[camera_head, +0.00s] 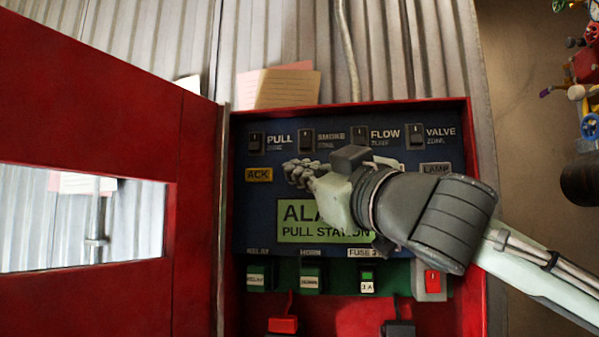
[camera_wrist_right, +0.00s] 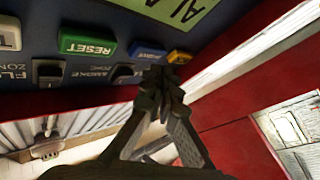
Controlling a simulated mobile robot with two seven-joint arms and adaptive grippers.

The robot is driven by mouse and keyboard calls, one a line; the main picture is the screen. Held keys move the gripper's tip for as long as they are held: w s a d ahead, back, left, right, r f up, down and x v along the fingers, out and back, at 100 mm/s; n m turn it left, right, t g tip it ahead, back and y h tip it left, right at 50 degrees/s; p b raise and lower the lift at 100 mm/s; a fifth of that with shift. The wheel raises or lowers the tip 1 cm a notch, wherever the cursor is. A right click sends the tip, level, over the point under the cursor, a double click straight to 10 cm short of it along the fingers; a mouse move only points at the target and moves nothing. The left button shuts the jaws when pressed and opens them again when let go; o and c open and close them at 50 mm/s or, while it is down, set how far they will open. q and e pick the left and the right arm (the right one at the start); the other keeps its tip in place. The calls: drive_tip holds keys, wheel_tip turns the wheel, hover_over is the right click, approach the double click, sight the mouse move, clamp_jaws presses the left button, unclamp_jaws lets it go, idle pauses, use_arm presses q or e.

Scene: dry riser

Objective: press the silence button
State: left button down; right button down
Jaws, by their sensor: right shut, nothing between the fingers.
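My right gripper (camera_head: 299,173) is shut and empty in front of the panel, just right of the yellow ACK button (camera_head: 258,175). In the right wrist view, the shut fingertips (camera_wrist_right: 160,80) point at the panel just below a blue button (camera_wrist_right: 146,50). Its lettering is too small to read surely; it sits between the green RESET button (camera_wrist_right: 88,45) and the yellow button (camera_wrist_right: 179,57). The fingers appear apart from it, though contact is hard to judge. In the head view my gripper and wrist hide the blue and green buttons. My left gripper is not in view.
The red cabinet door (camera_head: 90,110) stands open at left. Zone switches (camera_head: 306,139) line the panel top. The ALARM display (camera_head: 300,222) is partly behind my arm. Fuse and relay modules (camera_head: 258,277) sit below. Papers (camera_head: 285,88) stand above the cabinet.

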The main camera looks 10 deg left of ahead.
idle(0.7)
idle(0.6)
drive_tip(key=shift+w, duration=0.4)
idle(0.3)
drive_tip(key=shift+w+p, duration=0.4)
drive_tip(key=shift+w, duration=0.2)
idle(0.6)
drive_tip(key=shift+s, duration=1)
